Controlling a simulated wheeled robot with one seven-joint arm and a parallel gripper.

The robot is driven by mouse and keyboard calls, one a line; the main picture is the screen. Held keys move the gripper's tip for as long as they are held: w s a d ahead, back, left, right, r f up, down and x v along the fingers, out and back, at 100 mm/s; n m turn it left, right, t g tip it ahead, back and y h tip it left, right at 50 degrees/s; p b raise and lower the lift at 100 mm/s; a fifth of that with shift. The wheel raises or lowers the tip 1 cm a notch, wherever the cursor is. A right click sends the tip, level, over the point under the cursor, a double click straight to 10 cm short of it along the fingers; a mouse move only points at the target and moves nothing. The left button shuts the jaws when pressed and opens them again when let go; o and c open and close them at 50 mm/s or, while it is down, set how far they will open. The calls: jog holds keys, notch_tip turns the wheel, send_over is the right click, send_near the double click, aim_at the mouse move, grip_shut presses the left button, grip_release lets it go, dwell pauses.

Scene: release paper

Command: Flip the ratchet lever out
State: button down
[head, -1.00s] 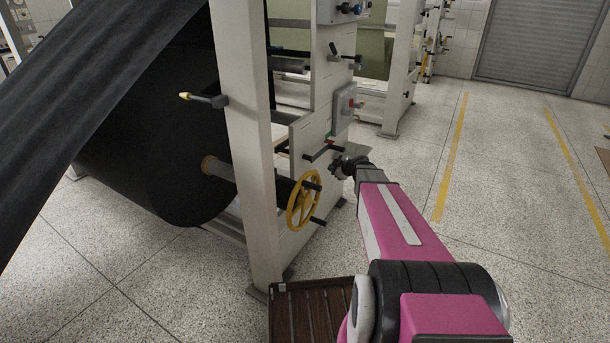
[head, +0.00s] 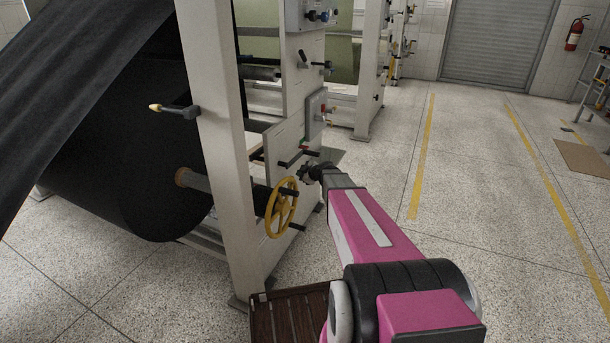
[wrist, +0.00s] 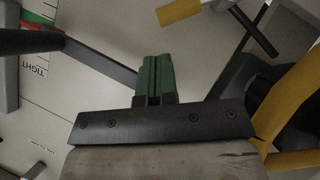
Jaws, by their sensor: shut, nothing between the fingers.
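My gripper (wrist: 154,80) has green fingers, shut with nothing between them. In the head view my gripper (head: 307,173) is beside the machine's side panel, just right of the yellow handwheel (head: 282,207). A black lever bar (head: 297,158) sticks out from the panel just above it. In the wrist view a dark flat bar with a round handle (wrist: 28,42) lies left of the fingers, near a "TIGHT" label and a red and green scale. Another lever (head: 175,110) with a yellow tip is on the white post. I cannot tell which is the ratchet lever.
A large black roll (head: 125,150) sits left of the white post (head: 218,170). A grey box (head: 316,112) with a red button is above the gripper. A brown slatted platform (head: 290,315) lies at the base. Speckled floor (head: 480,210) to the right is clear.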

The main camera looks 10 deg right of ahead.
jog(key=x, duration=0.5)
jog(key=shift+w, duration=0.1)
jog(key=w+d+f+m+g+y, duration=0.2)
jog(key=f+m+g+y, duration=0.5)
jog(key=f, duration=0.7)
jog(key=shift+w+d+m+g, duration=0.15)
jog(key=shift+w+m+g, duration=0.55)
jog(key=shift+m, duration=0.5)
jog(key=shift+s+f, duration=0.1)
jog(key=shift+f, duration=0.15)
